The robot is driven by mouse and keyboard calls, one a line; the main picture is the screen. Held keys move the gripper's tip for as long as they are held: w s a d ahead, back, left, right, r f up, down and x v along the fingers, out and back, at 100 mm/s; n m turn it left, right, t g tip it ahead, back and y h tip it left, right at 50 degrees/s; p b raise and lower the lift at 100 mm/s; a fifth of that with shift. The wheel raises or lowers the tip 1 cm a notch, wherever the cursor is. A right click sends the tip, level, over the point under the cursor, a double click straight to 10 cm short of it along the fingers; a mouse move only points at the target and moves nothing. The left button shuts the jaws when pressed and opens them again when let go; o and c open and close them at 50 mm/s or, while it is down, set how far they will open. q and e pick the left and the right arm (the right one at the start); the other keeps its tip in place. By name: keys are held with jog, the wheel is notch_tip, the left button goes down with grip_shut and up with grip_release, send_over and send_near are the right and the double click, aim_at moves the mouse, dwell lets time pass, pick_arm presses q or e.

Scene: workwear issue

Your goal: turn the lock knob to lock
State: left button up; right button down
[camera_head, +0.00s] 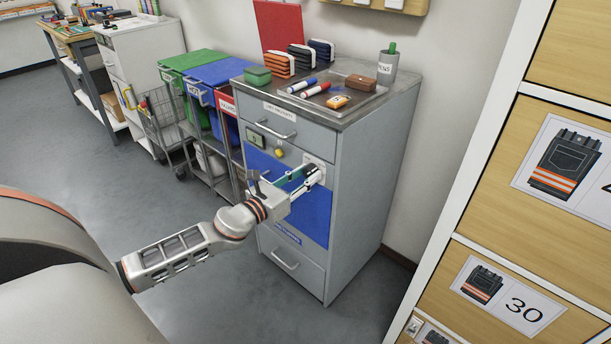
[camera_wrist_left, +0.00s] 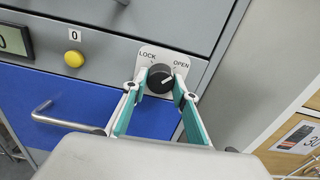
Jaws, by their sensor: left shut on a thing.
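The black round lock knob (camera_wrist_left: 160,78) sits on a light plate marked LOCK at its upper left and OPEN at its upper right. Its white pointer line slants up and right, toward OPEN. The plate is on the front of the grey cabinet (camera_head: 350,190), at its right edge. My left gripper (camera_head: 303,180) reaches the knob from the front. In the left wrist view its teal-lined fingers (camera_wrist_left: 160,88) are closed on the knob, one on each side. My right gripper is not in view.
Left of the knob are a yellow button (camera_wrist_left: 74,59), a small display (camera_head: 256,137) and a blue drawer front with a bar handle (camera_wrist_left: 62,121). A shelf unit (camera_head: 520,200) stands close on the right.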

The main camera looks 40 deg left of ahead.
pick_arm(q)
jog(key=n, duration=0.2)
jog(key=shift+r+n+p, duration=0.15)
jog(key=shift+n+p, duration=0.2)
jog(key=shift+n, duration=0.05)
jog(key=n, duration=0.2)
jog(key=shift+d+n+p, duration=0.1)
jog(key=shift+n+p, duration=0.3)
jog(key=n+p, duration=0.1)
jog(key=n, duration=0.2)
jog(key=shift+r+n, duration=0.1)
jog(key=shift+n, duration=0.2)
jog(key=n+p, duration=0.2)
jog(key=n, duration=0.1)
jog(key=shift+n, duration=0.3)
jog(key=shift+n+p, duration=0.3)
jog(key=shift+n, duration=0.5)
jog(key=shift+n+p, duration=0.55)
jog(key=shift+n, duration=0.85)
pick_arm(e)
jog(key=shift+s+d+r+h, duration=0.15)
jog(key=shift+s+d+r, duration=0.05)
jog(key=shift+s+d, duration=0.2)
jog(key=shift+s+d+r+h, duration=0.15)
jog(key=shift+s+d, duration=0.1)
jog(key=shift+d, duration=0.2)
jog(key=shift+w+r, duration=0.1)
